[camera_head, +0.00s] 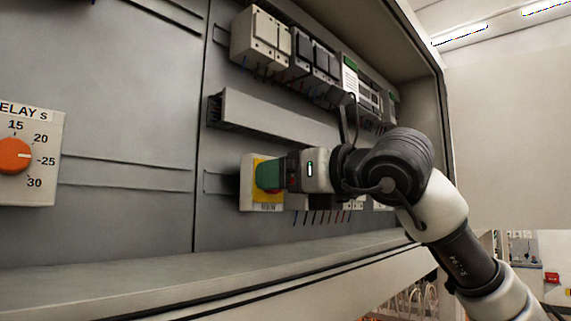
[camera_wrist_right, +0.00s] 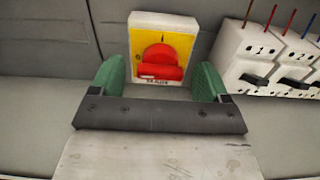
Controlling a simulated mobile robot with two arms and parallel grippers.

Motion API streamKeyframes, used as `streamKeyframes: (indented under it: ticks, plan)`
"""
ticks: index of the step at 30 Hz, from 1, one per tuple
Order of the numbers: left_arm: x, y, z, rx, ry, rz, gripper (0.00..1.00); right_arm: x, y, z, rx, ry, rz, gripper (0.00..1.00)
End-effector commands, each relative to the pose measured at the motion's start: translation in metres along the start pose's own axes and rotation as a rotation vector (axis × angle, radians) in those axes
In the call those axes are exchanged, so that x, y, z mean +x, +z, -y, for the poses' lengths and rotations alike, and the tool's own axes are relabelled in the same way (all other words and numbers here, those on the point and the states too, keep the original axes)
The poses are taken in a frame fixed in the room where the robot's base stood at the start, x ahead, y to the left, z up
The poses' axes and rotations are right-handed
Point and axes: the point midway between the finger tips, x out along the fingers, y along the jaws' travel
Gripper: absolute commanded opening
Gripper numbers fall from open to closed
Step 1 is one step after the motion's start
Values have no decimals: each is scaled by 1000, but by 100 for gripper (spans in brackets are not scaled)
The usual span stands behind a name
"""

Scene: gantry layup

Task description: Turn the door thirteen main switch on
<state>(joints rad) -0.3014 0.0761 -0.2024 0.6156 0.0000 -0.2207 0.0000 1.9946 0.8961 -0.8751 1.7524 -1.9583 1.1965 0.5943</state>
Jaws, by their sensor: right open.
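The main switch is a red rotary handle on a yellow plate in a pale square housing (camera_head: 246,184), mounted on the grey cabinet panel. In the right wrist view the red handle (camera_wrist_right: 160,62) has its bar lying level across the lower part of the knob, with a label below it. My right gripper (camera_head: 269,176) is at the switch and covers much of it in the head view. Its green fingers (camera_wrist_right: 159,78) are open, one to each side of the handle with gaps. Contact with the housing cannot be told. My left gripper is out of view.
Numbered white breakers (camera_wrist_right: 255,58) stand close to the right of the switch. A grey wire duct (camera_head: 275,122) runs above it, with more modules (camera_head: 262,38) higher up. An orange relay dial (camera_head: 14,156) is at far left. The cabinet's lower ledge (camera_head: 130,278) juts out below.

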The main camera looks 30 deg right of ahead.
Motion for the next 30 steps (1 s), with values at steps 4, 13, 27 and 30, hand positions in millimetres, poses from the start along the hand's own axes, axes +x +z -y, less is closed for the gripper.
streamKeyframes:
  ticks: [4,13,27,30]
  plan:
    - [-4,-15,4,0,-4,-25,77,6,1,0,1,0,2,77]
    - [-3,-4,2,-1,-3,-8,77,6,0,0,0,0,2,66]
    - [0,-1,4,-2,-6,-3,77,6,-1,0,16,0,2,27]
    - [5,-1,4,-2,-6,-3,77,6,-2,1,44,0,2,27]
